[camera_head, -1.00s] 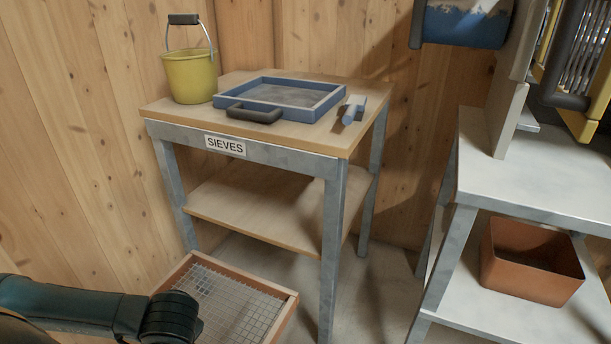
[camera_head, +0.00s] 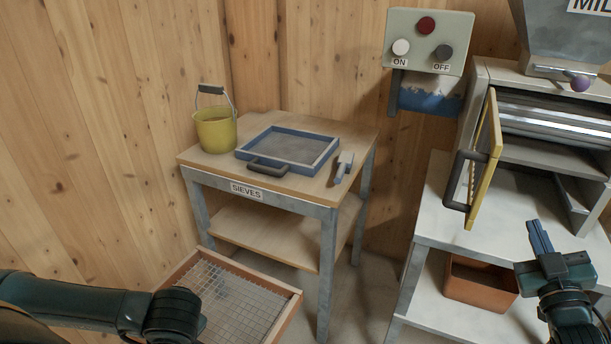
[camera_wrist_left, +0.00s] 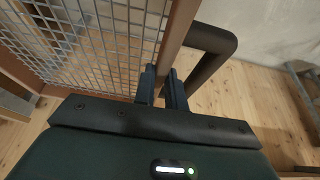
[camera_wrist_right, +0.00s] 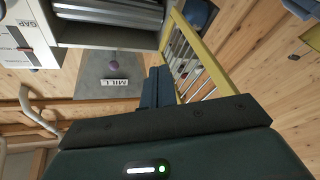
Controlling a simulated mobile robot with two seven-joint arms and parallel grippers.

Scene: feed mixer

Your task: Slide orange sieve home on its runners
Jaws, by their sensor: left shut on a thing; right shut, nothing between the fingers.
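The orange sieve (camera_head: 250,271), a wire mesh in an orange-brown frame, is at the bottom left of the head view, partly behind my left arm. In the left wrist view, my left gripper (camera_wrist_left: 163,85) is shut on the sieve's frame (camera_wrist_left: 178,32), beside its dark handle (camera_wrist_left: 222,50). In the head view my right gripper (camera_head: 540,236) is shut and empty, in front of the mill (camera_head: 510,90). The mill's yellow barred guard (camera_head: 488,150) stands swung open. Below the roller is an open bay (camera_head: 560,185); its runners are not clearly distinguishable.
The sieves table (camera_head: 215,165) carries a blue sieve (camera_head: 252,164), a yellow bucket (camera_head: 215,132) and a small brush-like tool (camera_head: 343,168). A control box (camera_head: 428,42) hangs behind the guard. An orange-brown bin (camera_head: 480,285) sits on the mill bench's lower shelf. The bench top left of the guard is clear.

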